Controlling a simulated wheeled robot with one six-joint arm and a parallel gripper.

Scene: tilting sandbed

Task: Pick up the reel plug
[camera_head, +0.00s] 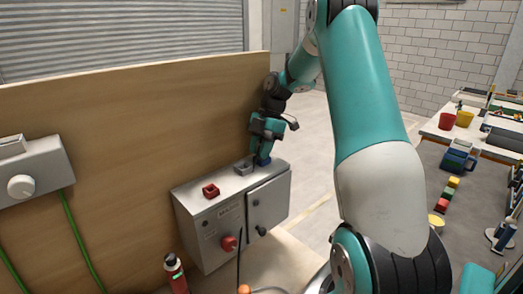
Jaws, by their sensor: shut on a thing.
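My gripper (263,145) points down over the back right of the grey control box's top (205,205). It is shut on a small dark blue piece (264,161), which looks like the reel plug. The fingers and wrist hide much of it. The blue piece is at the box top; I cannot tell whether it touches the box or sits in a socket. A red socket (211,191) and a grey socket (243,168) stand on the box top, to the left of my gripper.
A wooden panel (130,120) stands behind the box. The box front has a red knob (229,243). A bench with cups and blocks (447,195) is at the right.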

